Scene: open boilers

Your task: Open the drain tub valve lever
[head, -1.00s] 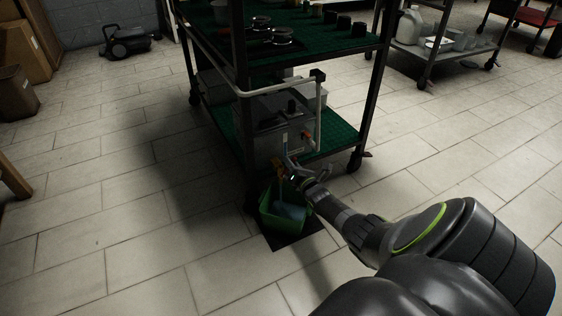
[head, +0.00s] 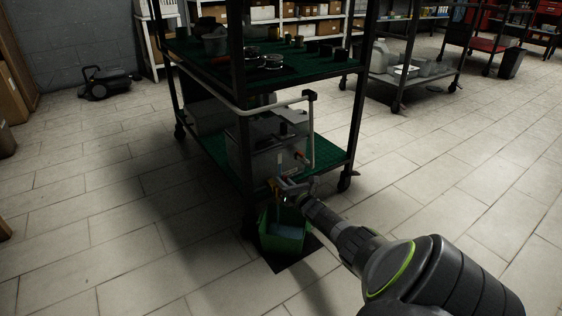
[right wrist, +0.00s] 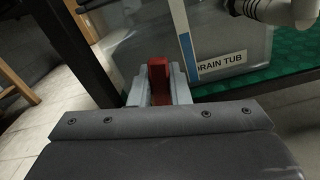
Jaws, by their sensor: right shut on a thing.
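The drain tub (head: 262,150) is a grey translucent box on the cart's lower green shelf. Its "DRAIN TUB" label (right wrist: 222,62) shows in the right wrist view. A red valve lever (right wrist: 158,80) stands between the fingers of my right gripper (right wrist: 158,90), which is shut on it. In the head view my right gripper (head: 287,186) is at the tub's lower front, above a green bucket (head: 283,235) on the floor. The lever and fingertips are small and dark there. My left gripper is not in view.
The cart (head: 243,120) has dark posts and wheels, with pots and cups on its upper shelf. A white pipe (head: 311,130) runs down beside the tub. A dark mat (head: 308,246) lies under the bucket.

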